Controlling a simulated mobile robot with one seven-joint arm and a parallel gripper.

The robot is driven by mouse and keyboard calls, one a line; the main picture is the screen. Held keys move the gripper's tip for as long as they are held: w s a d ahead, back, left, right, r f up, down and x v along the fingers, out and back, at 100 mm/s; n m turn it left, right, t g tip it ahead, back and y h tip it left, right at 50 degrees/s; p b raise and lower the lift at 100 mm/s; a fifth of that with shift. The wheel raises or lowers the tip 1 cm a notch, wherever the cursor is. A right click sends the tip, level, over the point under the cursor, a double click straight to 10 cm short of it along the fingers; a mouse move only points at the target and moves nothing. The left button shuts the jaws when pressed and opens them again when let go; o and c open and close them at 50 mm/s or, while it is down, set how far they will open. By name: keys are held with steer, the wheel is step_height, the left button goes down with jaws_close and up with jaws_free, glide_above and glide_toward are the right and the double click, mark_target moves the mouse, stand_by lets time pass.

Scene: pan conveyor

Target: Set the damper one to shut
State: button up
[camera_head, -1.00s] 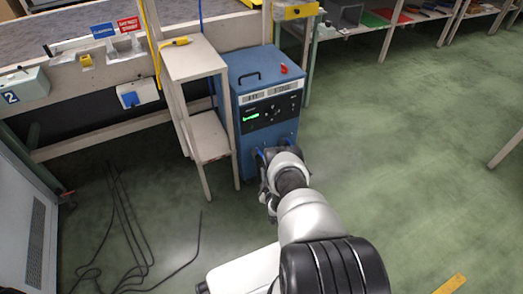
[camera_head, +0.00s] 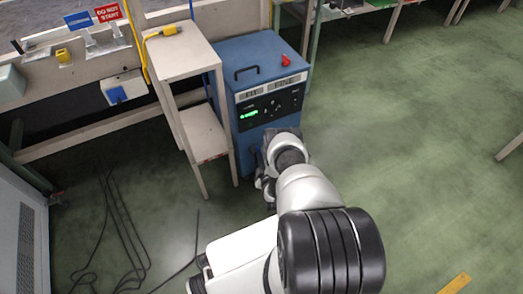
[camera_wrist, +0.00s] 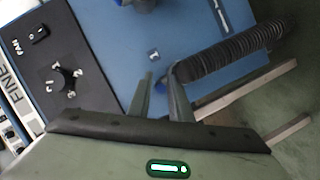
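The blue cabinet (camera_head: 262,56) has a black front panel (camera_head: 270,106) with a lit green display; my arm hides its lower front. In the wrist view, the blue face (camera_wrist: 205,40) carries a small label plate and a slotted scale at the top. One bright blue knob (camera_wrist: 133,3) is cut by the top edge. Another small bright blue part (camera_wrist: 160,87) shows between the fingers of my gripper (camera_wrist: 162,75). Which one is damper one, and its setting, I cannot tell. My fingers stand apart; contact with the blue part is unclear.
A ribbed dark hose (camera_wrist: 237,47) passes close to the right finger. The black panel with a fan switch (camera_wrist: 39,34) and rotary knob (camera_wrist: 67,80) is at left. A wooden stand (camera_head: 184,55) is beside the cabinet.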

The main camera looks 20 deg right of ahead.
steer(key=shift+w, duration=0.1)
jaws_close()
